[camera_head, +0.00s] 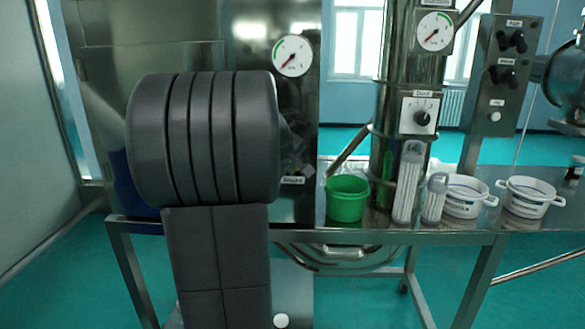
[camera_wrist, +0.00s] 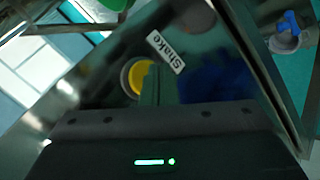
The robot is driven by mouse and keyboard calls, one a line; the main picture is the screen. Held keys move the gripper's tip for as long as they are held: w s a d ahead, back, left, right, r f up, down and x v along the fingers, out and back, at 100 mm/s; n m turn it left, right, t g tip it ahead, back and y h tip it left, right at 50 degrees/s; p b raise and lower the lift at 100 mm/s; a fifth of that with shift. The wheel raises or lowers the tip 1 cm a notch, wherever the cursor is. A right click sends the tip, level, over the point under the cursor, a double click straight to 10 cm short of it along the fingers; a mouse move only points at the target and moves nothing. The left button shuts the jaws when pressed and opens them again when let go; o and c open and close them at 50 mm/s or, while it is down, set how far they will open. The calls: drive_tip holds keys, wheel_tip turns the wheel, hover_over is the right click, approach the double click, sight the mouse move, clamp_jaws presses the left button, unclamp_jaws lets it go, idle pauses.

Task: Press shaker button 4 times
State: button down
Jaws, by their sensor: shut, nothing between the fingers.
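The shaker button is the yellow round button (camera_wrist: 131,77) in the wrist view, on a dark shiny panel beside a white label (camera_wrist: 166,52) reading "Shake". My gripper (camera_wrist: 151,72) is shut and empty. Its fingertips overlap the right part of the button in the wrist view; I cannot tell whether they touch it. In the head view my dark arm covers the button and most of the gripper. The label (camera_head: 292,180) shows there just right of my arm, low on the steel panel.
A green bucket (camera_head: 347,200), two clear cylinders (camera_head: 408,185) (camera_head: 434,199) and two white pots (camera_head: 466,197) (camera_head: 530,198) stand on the steel table right of my arm. A gauge (camera_head: 292,56) sits above the label. A knob box (camera_head: 421,116) and a switch box (camera_head: 500,75) are farther right.

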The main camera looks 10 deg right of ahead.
drive_tip(key=s+b, duration=0.1)
drive_tip(key=s, duration=0.1)
drive_tip(key=s+a, duration=0.1)
drive_tip(key=s, duration=0.1)
drive_tip(key=shift+s+a+b, duration=0.2)
drive_tip(key=shift+s+b, duration=0.15)
drive_tip(key=shift+s, duration=0.05)
idle(0.8)
drive_tip(key=s, duration=0.2)
drive_tip(key=s+a+b, duration=0.1)
drive_tip(key=shift+s, duration=0.4)
drive_tip(key=shift+w, duration=0.1)
idle(0.4)
